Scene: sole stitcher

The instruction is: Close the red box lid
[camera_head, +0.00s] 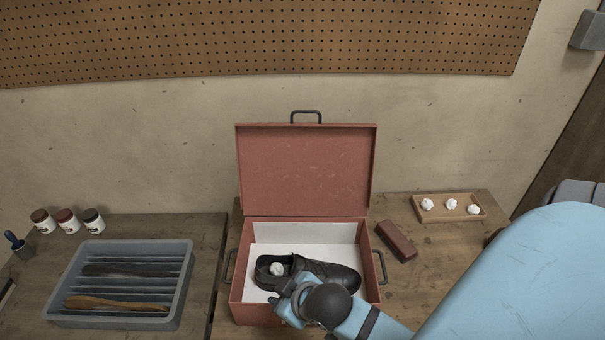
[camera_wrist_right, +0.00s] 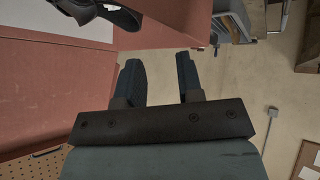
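The red box (camera_head: 248,313) stands on the wooden bench with its lid (camera_head: 305,165) raised upright at the back. A black handle tops the lid. A black shoe (camera_head: 345,277) lies inside on white lining, with a crumpled white ball (camera_head: 277,268) in its opening. My right gripper (camera_head: 281,292) is over the front of the box and hides part of the shoe and front wall. The right wrist view shows its two dark fingers (camera_wrist_right: 160,75) apart with nothing between them. Red box surface (camera_wrist_right: 60,85) shows beside them. My left gripper is not in view.
A brown block (camera_head: 396,241) and a wooden tray (camera_head: 420,215) with white balls lie right of the box. A grey slotted tray (camera_head: 68,318) with wooden tools and several small jars (camera_head: 66,221) are to the left. A wall with pegboard stands behind the lid.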

